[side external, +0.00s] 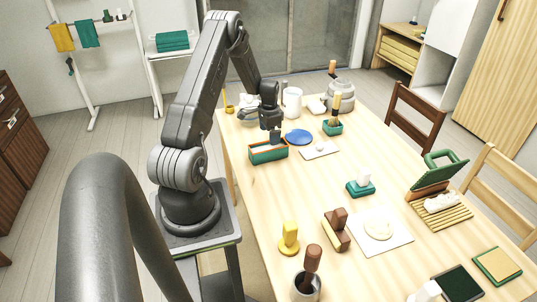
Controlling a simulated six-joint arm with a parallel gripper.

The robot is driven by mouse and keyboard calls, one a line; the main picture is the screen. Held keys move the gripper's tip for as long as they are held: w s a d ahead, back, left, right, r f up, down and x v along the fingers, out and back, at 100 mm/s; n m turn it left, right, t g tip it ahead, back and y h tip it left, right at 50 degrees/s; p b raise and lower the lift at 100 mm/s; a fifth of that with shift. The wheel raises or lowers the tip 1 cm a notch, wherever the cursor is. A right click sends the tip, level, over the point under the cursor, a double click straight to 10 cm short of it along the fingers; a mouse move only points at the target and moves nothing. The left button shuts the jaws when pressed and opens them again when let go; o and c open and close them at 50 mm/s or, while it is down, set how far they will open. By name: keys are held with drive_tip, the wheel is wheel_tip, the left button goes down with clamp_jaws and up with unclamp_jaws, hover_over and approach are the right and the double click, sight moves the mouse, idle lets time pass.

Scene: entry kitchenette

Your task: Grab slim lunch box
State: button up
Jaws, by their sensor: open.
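A teal rectangular box with an orange-brown upper part (264,156) sits on the table near its left edge. It looks like the slim lunch box, though the picture is too small to be sure. My gripper (274,143) points down at the box's back right part, with its fingertips at about the height of the rim. The fingers are open. I cannot tell whether they touch the box, and they hide part of its back edge.
A blue plate (299,137) and a white board with a small white piece (319,150) lie close to the right. A white cylinder (292,101) stands behind. The light wood table (290,188) is clear in front of the box.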

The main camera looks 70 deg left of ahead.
sight(268, 152)
wheel_tip(268, 152, down, 9)
drive_tip(key=shift+s+r, duration=0.15)
drive_tip(key=shift+r, duration=0.05)
idle(0.3)
drive_tip(key=shift+c, duration=0.2)
